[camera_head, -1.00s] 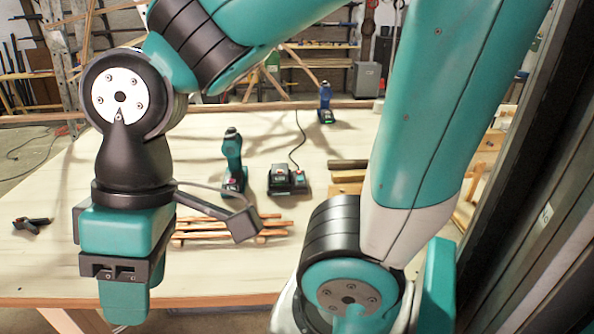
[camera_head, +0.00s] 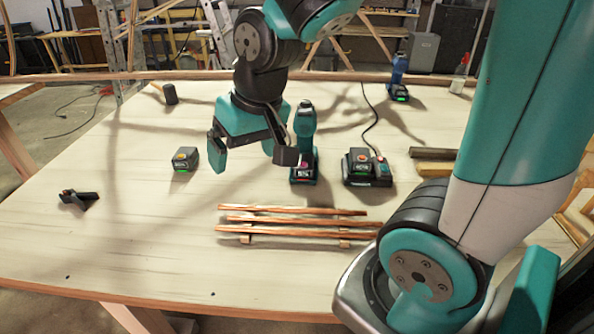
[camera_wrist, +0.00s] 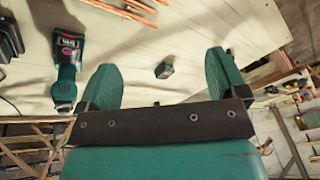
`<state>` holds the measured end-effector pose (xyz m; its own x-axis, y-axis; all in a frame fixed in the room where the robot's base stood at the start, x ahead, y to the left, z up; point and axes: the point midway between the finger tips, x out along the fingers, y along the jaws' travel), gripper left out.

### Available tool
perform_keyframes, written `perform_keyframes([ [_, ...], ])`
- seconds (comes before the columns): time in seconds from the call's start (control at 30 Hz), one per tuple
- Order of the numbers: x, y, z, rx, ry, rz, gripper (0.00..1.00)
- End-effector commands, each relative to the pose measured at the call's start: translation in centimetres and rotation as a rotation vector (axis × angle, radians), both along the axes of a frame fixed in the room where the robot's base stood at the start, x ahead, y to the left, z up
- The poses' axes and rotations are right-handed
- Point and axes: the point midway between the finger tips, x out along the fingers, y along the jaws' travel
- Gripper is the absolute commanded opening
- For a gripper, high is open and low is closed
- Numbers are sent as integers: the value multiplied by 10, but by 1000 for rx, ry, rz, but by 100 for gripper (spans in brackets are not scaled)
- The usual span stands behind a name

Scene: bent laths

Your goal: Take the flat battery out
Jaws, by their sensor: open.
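A teal drill (camera_head: 305,125) stands upright on the table, with a battery (camera_head: 303,174) at its foot that shows a reddish mark. The drill also shows at the upper left of the wrist view (camera_wrist: 66,62). A charger (camera_head: 368,181) on the right holds a battery (camera_head: 358,160). My gripper (camera_head: 250,156) is open and empty above the table, left of the drill, its right finger close to the drill in the picture.
Several wooden laths (camera_head: 292,222) lie on supports in front. A blue tool (camera_head: 398,78) stands at the back, a mallet (camera_head: 169,94) at the back left, and a black clamp (camera_head: 78,199) at the left. The left front of the table (camera_head: 130,240) is clear.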

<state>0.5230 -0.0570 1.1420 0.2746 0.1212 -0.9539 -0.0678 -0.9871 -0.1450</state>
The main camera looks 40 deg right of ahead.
Motion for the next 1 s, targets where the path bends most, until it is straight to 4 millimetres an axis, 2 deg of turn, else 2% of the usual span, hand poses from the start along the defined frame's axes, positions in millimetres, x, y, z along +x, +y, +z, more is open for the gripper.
perform_keyframes([
  [0.03,22,-39,-27,-42,-22,-178,92],
  [0.1,42,-89,-42,-103,-64,-394,92],
  [0.2,55,-148,-54,-180,-118,-620,92],
  [0.3,58,-185,-60,-231,-152,-748,92],
  [0.47,64,-205,-77,-251,-162,-794,92],
  [0.8,88,-232,-141,-248,-161,-790,92],
  [1.0,97,-240,-160,-247,-165,-787,92],
])
